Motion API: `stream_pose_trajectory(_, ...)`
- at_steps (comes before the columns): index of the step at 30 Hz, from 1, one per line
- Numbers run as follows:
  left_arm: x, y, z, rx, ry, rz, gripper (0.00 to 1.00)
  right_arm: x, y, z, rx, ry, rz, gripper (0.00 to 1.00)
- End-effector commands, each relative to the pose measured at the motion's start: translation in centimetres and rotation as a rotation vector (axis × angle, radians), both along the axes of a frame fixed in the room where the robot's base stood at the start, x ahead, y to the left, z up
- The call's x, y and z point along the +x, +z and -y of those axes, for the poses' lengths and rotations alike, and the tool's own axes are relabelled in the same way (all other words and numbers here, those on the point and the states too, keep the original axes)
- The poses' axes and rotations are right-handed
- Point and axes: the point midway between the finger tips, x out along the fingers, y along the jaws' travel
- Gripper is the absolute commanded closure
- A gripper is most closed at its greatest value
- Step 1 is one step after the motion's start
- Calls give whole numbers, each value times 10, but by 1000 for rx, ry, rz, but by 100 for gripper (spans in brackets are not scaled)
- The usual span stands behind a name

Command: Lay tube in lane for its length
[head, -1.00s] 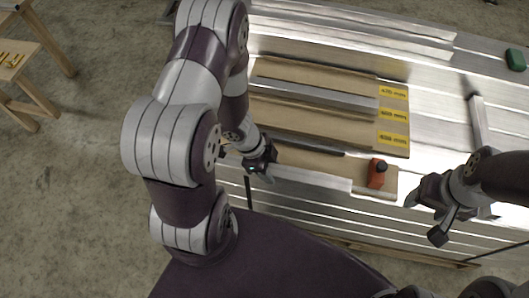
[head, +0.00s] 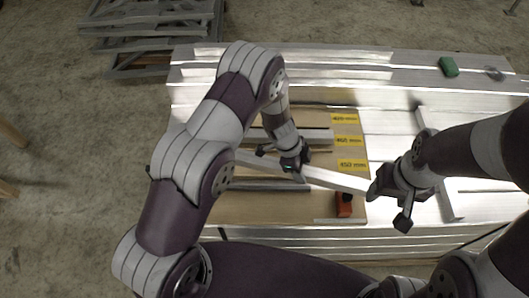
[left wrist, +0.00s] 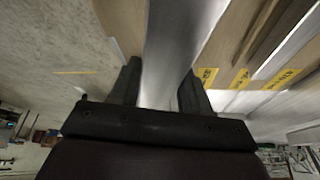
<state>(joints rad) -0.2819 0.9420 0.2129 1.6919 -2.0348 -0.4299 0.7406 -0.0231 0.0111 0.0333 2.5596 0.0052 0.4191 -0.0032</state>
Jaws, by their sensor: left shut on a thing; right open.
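My left gripper (head: 288,162) is shut on a silver square tube (head: 335,180), also seen between its fingers in the left wrist view (left wrist: 172,50). The tube is held slanted across a wooden board (head: 270,212) with lanes and yellow labels (head: 352,167), its right end nearer the front. It appears above the board, not in a lane. Another silver tube (head: 318,135) lies in a lane further back. My right gripper (head: 388,200) is open beside the held tube's right end; whether it touches is unclear. My left arm hides part of the board.
An orange block with a black knob (head: 344,206) sits at the board's front right. A green object (head: 448,67) lies at the back right. Metal frames (head: 150,35) stand behind left.

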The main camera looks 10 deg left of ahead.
Motion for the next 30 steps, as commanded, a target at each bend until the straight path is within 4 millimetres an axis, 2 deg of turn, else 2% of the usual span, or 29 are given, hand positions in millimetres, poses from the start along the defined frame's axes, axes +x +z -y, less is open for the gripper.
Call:
stream_pose_trajectory(3, 25, 7, 8, -2, 75, 2, 100, 0, 0, 0, 0, 0, 0, 39)
stream_pose_trajectory(6, 37, 14, 9, -1, 158, 0, 100, 0, 0, 0, 0, 0, -1, 39)
stream_pose_trajectory(11, 37, 11, 4, 0, 250, -3, 100, 0, -1, 0, 0, 0, -1, 39)
stream_pose_trajectory(14, 42, -2, -13, 1, 268, -4, 100, 0, -5, 0, 0, 0, 0, 39)
stream_pose_trajectory(18, 55, -26, -53, 1, 270, -5, 100, 0, -7, 0, 0, 0, -1, 39)
stream_pose_trajectory(22, 64, -44, -83, 0, 268, -4, 100, 0, -6, 0, 0, 0, 0, 39)
stream_pose_trajectory(25, 69, -53, -98, 0, 265, -3, 100, 0, -6, 0, 0, 0, 0, 39)
stream_pose_trajectory(28, 71, -60, -104, 0, 263, -3, 100, 0, -6, 0, 0, 0, 0, 39)
stream_pose_trajectory(30, 70, -72, -104, 0, 263, -5, 100, 0, -6, 0, 0, 0, 0, 39)
